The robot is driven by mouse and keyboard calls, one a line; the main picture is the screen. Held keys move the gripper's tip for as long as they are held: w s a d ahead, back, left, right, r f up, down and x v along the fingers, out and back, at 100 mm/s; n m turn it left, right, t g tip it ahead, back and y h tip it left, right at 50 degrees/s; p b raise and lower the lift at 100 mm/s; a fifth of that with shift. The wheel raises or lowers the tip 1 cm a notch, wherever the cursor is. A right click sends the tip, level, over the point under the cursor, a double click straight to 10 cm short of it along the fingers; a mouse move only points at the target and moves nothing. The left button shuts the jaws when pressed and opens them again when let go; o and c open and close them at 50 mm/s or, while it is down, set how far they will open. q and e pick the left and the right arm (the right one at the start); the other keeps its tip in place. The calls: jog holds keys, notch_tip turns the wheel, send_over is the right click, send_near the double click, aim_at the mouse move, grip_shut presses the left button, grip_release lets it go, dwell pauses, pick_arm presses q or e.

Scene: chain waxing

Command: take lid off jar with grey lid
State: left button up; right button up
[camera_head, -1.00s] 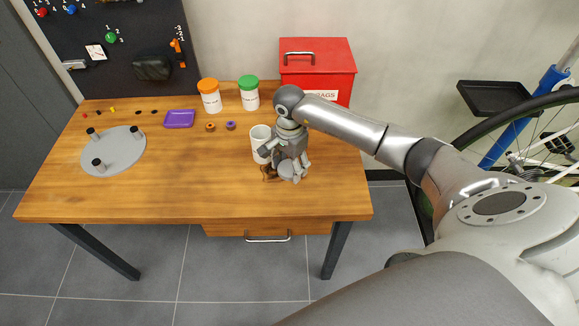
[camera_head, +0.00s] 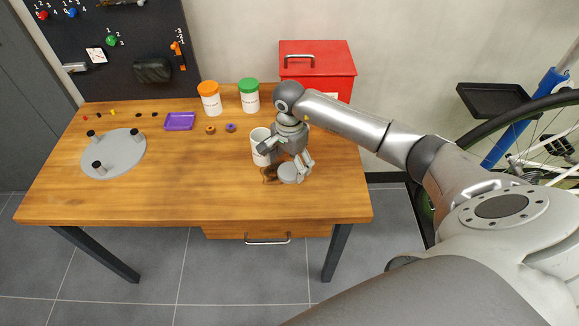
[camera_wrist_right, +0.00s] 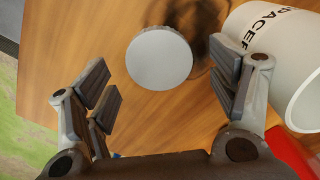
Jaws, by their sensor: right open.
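The grey lid (camera_head: 290,172) is off the jar and lies flat on the table, near its front right part. In the right wrist view the lid (camera_wrist_right: 160,58) is a plain round disc, ahead of my open fingers and touching neither. The white jar (camera_head: 260,150) stands upright with an open top, just left of my right gripper. In the right wrist view the jar (camera_wrist_right: 278,55) shows its black lettering and open mouth at the right. My right gripper (camera_head: 287,156) is open and empty above the lid. My left gripper is not in view.
White jars with an orange lid (camera_head: 209,98) and a green lid (camera_head: 249,95) stand at the back, beside a red box (camera_head: 317,72). A purple tray (camera_head: 180,121) and a grey round plate with black pegs (camera_head: 120,157) are left. The table's front middle is clear.

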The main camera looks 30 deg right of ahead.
aim_at(289, 171)
notch_tip(289, 171, up, 10)
jog(key=shift+r+b, duration=0.15)
jog(key=shift+b, duration=0.25)
